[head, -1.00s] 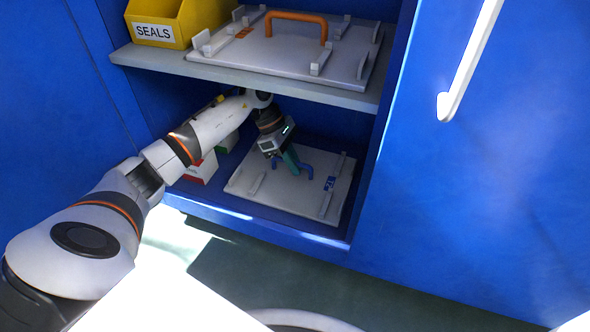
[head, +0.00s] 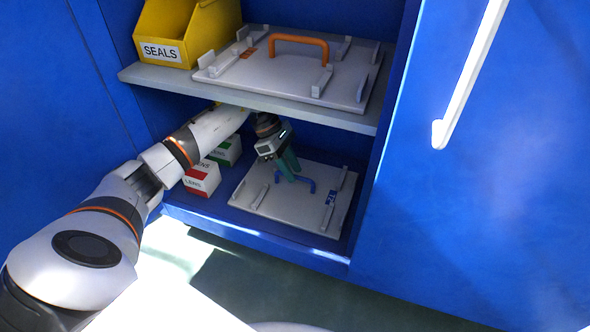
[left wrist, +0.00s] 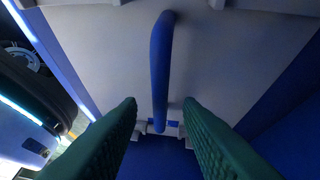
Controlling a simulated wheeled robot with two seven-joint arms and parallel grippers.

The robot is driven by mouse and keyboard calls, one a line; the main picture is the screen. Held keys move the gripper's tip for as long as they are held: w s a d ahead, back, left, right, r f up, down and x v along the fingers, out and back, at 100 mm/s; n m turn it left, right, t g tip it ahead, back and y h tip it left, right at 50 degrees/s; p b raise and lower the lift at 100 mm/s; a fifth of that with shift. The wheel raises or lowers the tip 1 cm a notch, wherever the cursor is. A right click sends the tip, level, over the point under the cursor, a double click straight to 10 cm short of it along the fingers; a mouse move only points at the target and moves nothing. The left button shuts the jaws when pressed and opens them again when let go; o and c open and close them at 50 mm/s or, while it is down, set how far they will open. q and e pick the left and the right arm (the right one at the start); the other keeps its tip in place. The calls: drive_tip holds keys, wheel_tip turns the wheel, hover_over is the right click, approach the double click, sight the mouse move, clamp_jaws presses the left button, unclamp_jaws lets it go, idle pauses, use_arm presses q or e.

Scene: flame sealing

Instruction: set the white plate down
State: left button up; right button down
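The white plate (head: 275,206) with a blue handle (head: 306,182) lies flat on the floor of the cabinet's lower compartment. Its pale surface (left wrist: 215,60) and the blue handle (left wrist: 161,65) fill the middle of the left wrist view. My left gripper (head: 291,176) reaches in from the left, its green fingers at the handle. In the left wrist view, the fingers of my left gripper (left wrist: 160,103) are spread wide, with clear gaps on both sides of the handle. They hold nothing. My right gripper is not in view.
A second white plate (head: 290,72) with an orange handle lies on the grey shelf (head: 215,88) above my left forearm. A yellow SEALS bin (head: 190,30) stands there too. Red-and-white (head: 201,180) and green-and-white (head: 226,151) boxes stand left of the lower plate. Blue cabinet walls flank the opening.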

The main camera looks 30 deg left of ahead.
use_arm(q)
drive_tip(key=p+v, duration=0.2)
drive_tip(key=v, duration=0.2)
drive_tip(key=shift+a+r, duration=0.15)
drive_tip(key=shift+r, duration=0.1)
drive_tip(key=shift+f, duration=0.1)
